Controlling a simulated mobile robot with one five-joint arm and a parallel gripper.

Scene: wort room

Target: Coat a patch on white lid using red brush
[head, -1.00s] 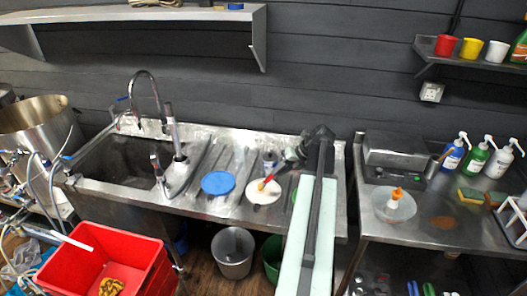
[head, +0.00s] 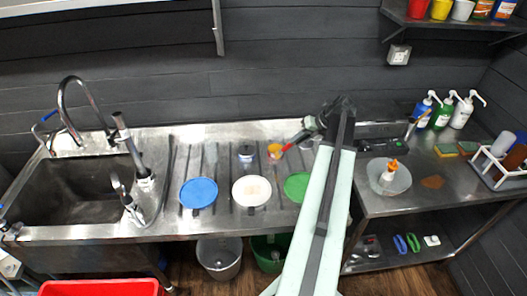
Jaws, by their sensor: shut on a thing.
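The white lid (head: 251,191) lies flat on the ribbed steel drainboard, between a blue lid (head: 198,192) and a green lid (head: 297,186). Its top looks faintly cream in the middle; I cannot tell whether that is a coat. My gripper (head: 311,127) is behind and right of the white lid, shut on the red brush (head: 291,145). The brush slants down left, its tip at a small orange-yellow thing (head: 274,152); whether that is bristles or a jar's contents is unclear. The brush is apart from the white lid. My arm covers part of the drainboard.
A small jar with a dark blue band (head: 246,153) stands behind the white lid. The sink (head: 85,185) with its tap is at left. On the right-hand bench are a clear bowl (head: 389,178) and several pump bottles (head: 441,112). A red crate (head: 103,288) is on the floor.

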